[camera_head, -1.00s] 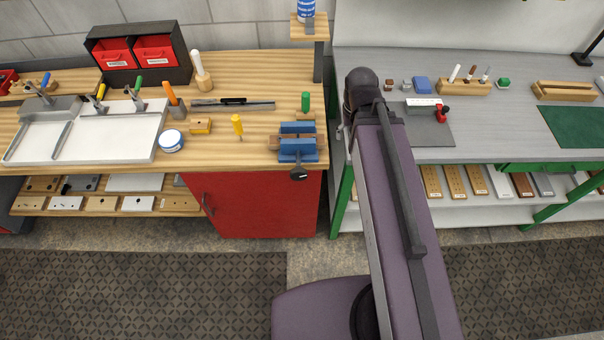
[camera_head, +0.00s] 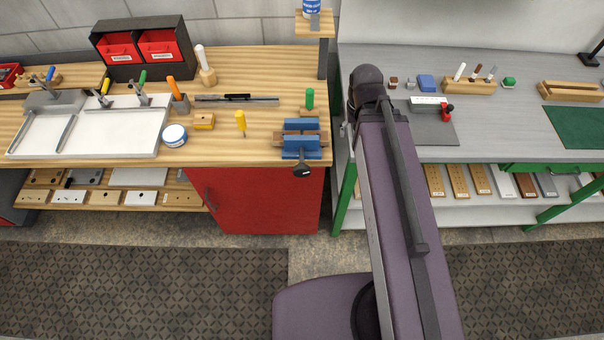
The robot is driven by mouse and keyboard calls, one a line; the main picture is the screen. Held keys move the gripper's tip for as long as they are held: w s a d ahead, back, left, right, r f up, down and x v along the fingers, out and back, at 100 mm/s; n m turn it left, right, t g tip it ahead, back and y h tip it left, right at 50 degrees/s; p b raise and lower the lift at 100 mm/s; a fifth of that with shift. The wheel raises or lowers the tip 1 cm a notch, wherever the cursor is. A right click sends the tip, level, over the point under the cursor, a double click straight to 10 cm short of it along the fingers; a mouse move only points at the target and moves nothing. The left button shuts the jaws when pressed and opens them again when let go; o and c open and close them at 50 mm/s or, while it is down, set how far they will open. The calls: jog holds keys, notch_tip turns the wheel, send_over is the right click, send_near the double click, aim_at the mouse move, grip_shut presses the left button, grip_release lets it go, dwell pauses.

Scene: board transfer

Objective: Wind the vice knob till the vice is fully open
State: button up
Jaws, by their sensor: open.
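The blue vice (camera_head: 301,143) stands at the front right corner of the wooden workbench, with a gap between its two jaws and brown material showing there. How wide the opening is cannot be judged well from here. Its dark knob (camera_head: 302,171) sticks out over the bench's front edge, above the red cabinet. My purple arm rises just right of the vice. My gripper is hidden behind the arm, and no fingers can be made out. Nothing visible touches the knob.
A green-handled tool (camera_head: 310,99) stands behind the vice and a yellow-handled one (camera_head: 240,121) to its left. A shelf post (camera_head: 322,58) rises behind. The red cabinet (camera_head: 268,199) is below. A grey bench (camera_head: 500,118) stands to the right. Floor in front is clear.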

notch_tip(320, 180, down, 8)
jog(key=b, duration=0.7)
jog(key=shift+r, duration=0.25)
jog(key=shift+c, duration=1.4)
